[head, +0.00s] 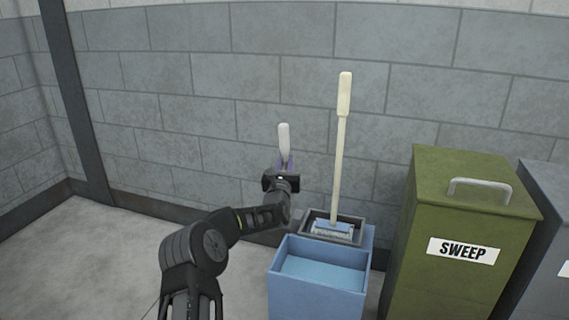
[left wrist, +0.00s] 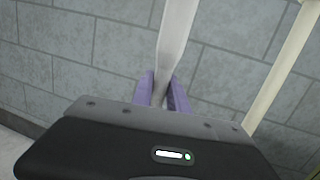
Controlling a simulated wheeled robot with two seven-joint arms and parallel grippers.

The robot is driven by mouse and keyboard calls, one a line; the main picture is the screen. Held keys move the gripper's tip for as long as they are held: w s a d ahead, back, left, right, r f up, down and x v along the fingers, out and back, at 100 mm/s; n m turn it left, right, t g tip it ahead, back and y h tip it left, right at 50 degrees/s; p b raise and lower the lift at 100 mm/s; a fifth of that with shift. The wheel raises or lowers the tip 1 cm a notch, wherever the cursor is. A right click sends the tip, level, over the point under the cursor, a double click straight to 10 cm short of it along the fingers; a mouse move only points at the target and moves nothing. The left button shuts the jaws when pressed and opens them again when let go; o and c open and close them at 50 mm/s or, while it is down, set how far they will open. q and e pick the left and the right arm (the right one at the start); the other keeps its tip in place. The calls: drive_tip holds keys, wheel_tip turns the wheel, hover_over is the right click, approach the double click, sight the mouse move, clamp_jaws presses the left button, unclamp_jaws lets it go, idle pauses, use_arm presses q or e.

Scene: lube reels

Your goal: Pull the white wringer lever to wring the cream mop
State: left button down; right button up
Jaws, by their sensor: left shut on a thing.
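The white wringer lever (head: 284,138) stands up beside the wringer, left of the mop in the head view. My left gripper (head: 286,164) is shut on the lever below its top. In the left wrist view the lever (left wrist: 175,40) runs up from between the purple fingers (left wrist: 162,92). The cream mop (head: 340,150) stands nearly upright with its head in the dark wringer tray (head: 318,216). Its handle (left wrist: 284,70) also shows at the right of the left wrist view. The lever's lower end is hidden behind my gripper. My right gripper is not in view.
The blue bucket (head: 318,289) stands below and in front of the wringer, with light blue inside. A green SWEEP bin (head: 462,222) and a grey bin (head: 548,260) stand to the right. A block wall is close behind. The floor at left is clear.

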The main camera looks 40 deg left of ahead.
use_arm(q)
drive_tip(key=shift+w+a+r+g+p, duration=0.2)
drive_tip(key=shift+w+p, duration=0.1)
drive_tip(key=shift+w, duration=0.15)
drive_tip(key=shift+w+a+r+g+p, duration=0.1)
drive_tip(key=shift+w+g+p, duration=0.15)
drive_tip(key=shift+w, duration=0.15)
drive_tip(key=shift+w+f, duration=0.25)
drive_tip(key=c, duration=1.2)
unclamp_jaws()
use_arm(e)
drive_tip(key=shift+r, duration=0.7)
use_arm(q)
drive_tip(key=shift+s+r, duration=0.1)
drive_tip(key=shift+s, duration=0.1)
drive_tip(key=p+v, duration=0.1)
drive_tip(key=v, duration=0.6)
drive_tip(key=shift+s, duration=0.25)
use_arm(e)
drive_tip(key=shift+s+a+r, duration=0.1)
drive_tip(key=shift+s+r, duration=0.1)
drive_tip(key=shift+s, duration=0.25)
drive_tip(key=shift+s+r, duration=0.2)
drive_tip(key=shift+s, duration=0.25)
